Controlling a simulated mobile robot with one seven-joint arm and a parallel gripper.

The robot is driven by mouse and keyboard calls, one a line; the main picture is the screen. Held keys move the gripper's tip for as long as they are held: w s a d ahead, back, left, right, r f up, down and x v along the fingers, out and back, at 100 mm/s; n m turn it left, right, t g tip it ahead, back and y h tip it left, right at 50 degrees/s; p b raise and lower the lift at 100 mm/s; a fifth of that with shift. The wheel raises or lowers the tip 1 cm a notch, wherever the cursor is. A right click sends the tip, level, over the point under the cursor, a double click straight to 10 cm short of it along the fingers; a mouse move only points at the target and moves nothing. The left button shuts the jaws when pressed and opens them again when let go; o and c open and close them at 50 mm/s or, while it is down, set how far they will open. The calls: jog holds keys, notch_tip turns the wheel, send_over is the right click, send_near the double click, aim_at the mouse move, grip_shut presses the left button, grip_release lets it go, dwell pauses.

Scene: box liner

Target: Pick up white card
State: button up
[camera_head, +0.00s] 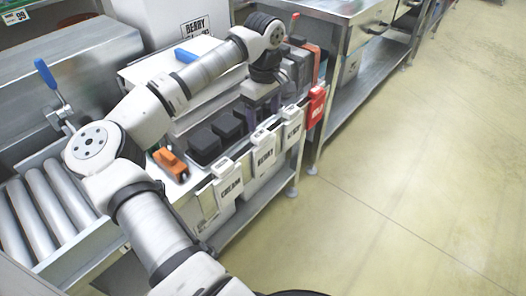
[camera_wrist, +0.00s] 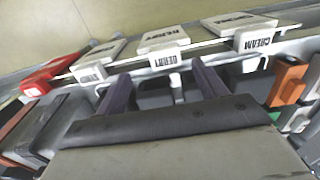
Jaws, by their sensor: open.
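Several white cards with black lettering hang in a row along the front edge of the bench. In the head view they are the cream card (camera_head: 229,189), the berry card (camera_head: 264,158) and a third white card (camera_head: 291,130). In the wrist view the cream card (camera_wrist: 256,41), the berry card (camera_wrist: 163,59) and the third card (camera_wrist: 90,74) stand beyond the fingers. Which one is meant cannot be told. My gripper (camera_wrist: 160,90) is open, with its dark purple fingers apart and nothing seen between them. It also shows in the head view (camera_head: 258,104), behind the card row.
A red card (camera_head: 316,106) ends the row. Black boxes (camera_head: 206,145) and an orange object (camera_head: 170,162) sit on the bench behind the cards. A steel table (camera_head: 330,12) stands beyond. Rollers (camera_head: 45,205) lie at the left. The floor (camera_head: 410,150) at the right is clear.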

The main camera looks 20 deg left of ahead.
aim_at(262, 134)
jog(key=f, duration=0.5)
jog(key=shift+s+a+f, duration=0.2)
jog(key=shift+s+f, duration=0.1)
jog(key=shift+f, duration=0.05)
jog(key=c, duration=1.3)
jog(key=shift+r, duration=0.15)
